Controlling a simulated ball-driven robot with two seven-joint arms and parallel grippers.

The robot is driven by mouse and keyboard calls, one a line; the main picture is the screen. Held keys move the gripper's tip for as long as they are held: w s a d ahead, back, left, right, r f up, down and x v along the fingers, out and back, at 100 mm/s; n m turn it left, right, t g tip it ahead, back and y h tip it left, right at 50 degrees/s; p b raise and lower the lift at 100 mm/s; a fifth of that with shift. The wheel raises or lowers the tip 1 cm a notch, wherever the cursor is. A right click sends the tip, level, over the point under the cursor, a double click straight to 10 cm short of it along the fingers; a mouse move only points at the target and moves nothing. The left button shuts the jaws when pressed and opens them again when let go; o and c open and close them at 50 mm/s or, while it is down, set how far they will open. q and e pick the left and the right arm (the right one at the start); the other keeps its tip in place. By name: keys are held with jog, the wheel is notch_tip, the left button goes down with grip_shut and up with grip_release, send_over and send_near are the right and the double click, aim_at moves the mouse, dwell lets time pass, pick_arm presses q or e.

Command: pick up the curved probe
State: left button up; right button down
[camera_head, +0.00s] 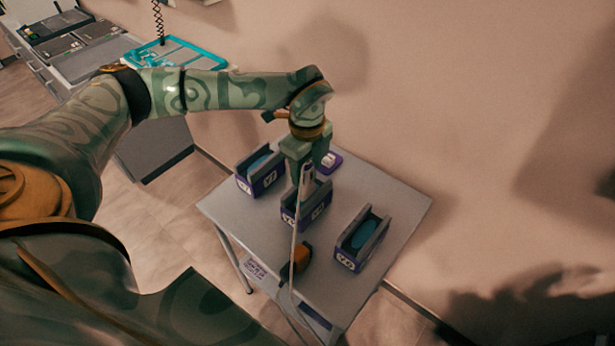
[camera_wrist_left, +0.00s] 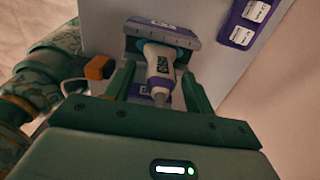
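A white and grey probe (camera_wrist_left: 159,66) with a dark label on its handle sits head-first in the middle purple and grey holder (camera_head: 292,214). I take it to be the curved probe; its head is largely hidden in the holder. The probe also shows in the head view (camera_head: 307,177), with a pale cable hanging toward the front of the table. My left gripper (camera_head: 303,163) is above the middle holder, pointing down. In the wrist view its fingers (camera_wrist_left: 158,75) stand either side of the handle, with narrow gaps. My right gripper is not in view.
On the grey table (camera_head: 225,207) stand a left holder (camera_head: 262,178) and a right holder (camera_head: 347,260), each with blue inside. An orange and black object (camera_head: 303,257) lies near the front. A purple tray with white pieces (camera_head: 331,161) is behind. The wall is close behind the table.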

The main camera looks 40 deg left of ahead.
pick_arm(q)
grip_shut()
